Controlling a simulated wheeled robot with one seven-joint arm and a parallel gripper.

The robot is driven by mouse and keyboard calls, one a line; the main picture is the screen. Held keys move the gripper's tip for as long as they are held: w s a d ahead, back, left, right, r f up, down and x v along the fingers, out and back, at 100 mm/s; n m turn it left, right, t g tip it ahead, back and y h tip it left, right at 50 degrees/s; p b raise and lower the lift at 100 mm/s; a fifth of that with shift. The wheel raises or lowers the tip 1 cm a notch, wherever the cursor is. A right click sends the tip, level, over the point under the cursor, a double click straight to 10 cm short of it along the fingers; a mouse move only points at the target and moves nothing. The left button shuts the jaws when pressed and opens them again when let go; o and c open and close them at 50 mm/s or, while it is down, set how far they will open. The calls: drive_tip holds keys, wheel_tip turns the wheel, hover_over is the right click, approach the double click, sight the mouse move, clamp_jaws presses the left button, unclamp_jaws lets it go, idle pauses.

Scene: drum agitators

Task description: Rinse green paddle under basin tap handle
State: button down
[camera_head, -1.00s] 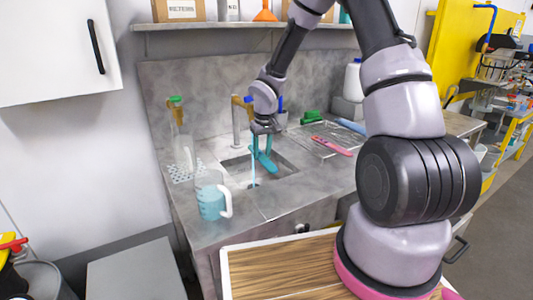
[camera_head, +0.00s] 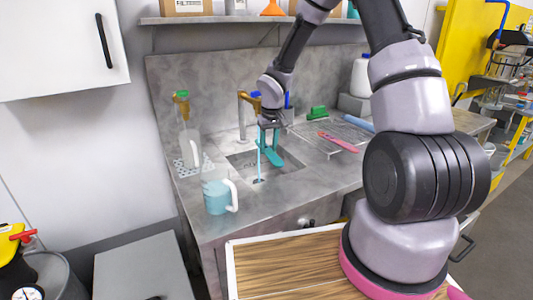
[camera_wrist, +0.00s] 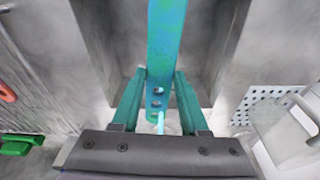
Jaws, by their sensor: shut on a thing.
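My gripper (camera_head: 269,137) is shut on a teal-green paddle (camera_wrist: 165,45) over the sink basin (camera_head: 240,160). In the wrist view, the fingers press on both sides of its flat bar, near an end with small holes. In the head view, the paddle (camera_head: 273,156) hangs down into the basin. A thin pale-blue water stream (camera_head: 258,165) falls beside it in this view; I cannot tell whether they touch. The tap (camera_head: 241,112) stands behind, partly hidden by my gripper. A blue upright part (camera_head: 287,101), perhaps the handle, shows right of my wrist.
A jug of blue liquid (camera_head: 217,195) stands on the counter's front left. A pink paddle (camera_head: 338,143), a green object (camera_head: 316,113) and a blue object (camera_head: 358,123) lie at the drainboard on the right. A shelf (camera_head: 215,20) hangs above.

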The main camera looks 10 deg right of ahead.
drive_tip(key=shift+w+d, duration=0.1)
drive_tip(key=shift+d, duration=0.05)
drive_tip(key=shift+s+a, duration=0.35)
drive_tip(key=shift+a, duration=0.15)
drive_tip(key=shift+d, duration=0.15)
drive_tip(key=shift+w+d, duration=0.35)
idle(0.5)
drive_tip(key=shift+s+a, duration=0.35)
drive_tip(key=shift+a, duration=0.15)
drive_tip(key=shift+d, duration=0.1)
